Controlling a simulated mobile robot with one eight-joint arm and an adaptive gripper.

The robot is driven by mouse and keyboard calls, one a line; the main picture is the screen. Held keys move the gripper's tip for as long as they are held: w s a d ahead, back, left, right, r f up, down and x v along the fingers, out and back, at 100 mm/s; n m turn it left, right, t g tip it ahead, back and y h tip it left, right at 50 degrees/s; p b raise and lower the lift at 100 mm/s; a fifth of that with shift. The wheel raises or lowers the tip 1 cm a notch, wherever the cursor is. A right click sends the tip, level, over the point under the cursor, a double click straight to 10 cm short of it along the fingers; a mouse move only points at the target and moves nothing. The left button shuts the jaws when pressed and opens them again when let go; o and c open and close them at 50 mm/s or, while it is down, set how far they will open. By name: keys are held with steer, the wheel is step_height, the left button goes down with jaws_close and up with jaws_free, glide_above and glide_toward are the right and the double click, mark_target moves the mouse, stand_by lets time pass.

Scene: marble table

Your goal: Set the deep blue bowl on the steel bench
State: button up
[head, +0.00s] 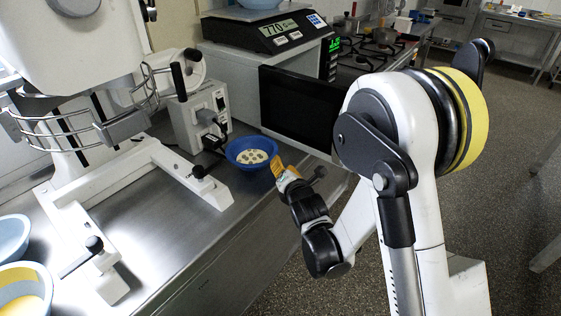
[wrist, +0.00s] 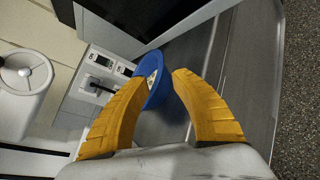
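The deep blue bowl (head: 240,161) stands upright on the steel bench (head: 190,232), near its front edge; I cannot tell for sure whether its base touches. Pale round pieces with dark spots lie inside it. My gripper (head: 280,170) is at the bowl's right rim in the head view, its yellow fingers close to the rim. In the wrist view, the bowl (wrist: 158,95) shows beyond and between the two yellow fingers (wrist: 160,78). A gap shows between the fingertips, and the left finger hides part of the bowl. Contact with the rim is unclear.
A grey box-shaped device (head: 195,120) stands just behind the bowl, and a white stand foot (head: 190,170) lies to its left. A dark-fronted appliance (head: 300,108) with a scale (head: 262,33) behind stands back right. Pale blue bowls (head: 12,238) sit at the left.

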steer(key=s+d+r+m+g+h, duration=0.3)
steer(key=s+d+r+m, duration=0.8)
steer(key=m, duration=0.4)
steer(key=s+d+m+g, duration=0.2)
steer(key=s+d+m, duration=0.1)
steer(key=s+m, duration=0.4)
steer(key=s+d+m+g, duration=0.2)
steer(key=s+m, duration=0.5)
steer(key=s, duration=0.6)
steer(key=shift+d+f+m, duration=0.4)
steer(key=shift+d+f, duration=0.05)
steer(key=shift+d, duration=0.45)
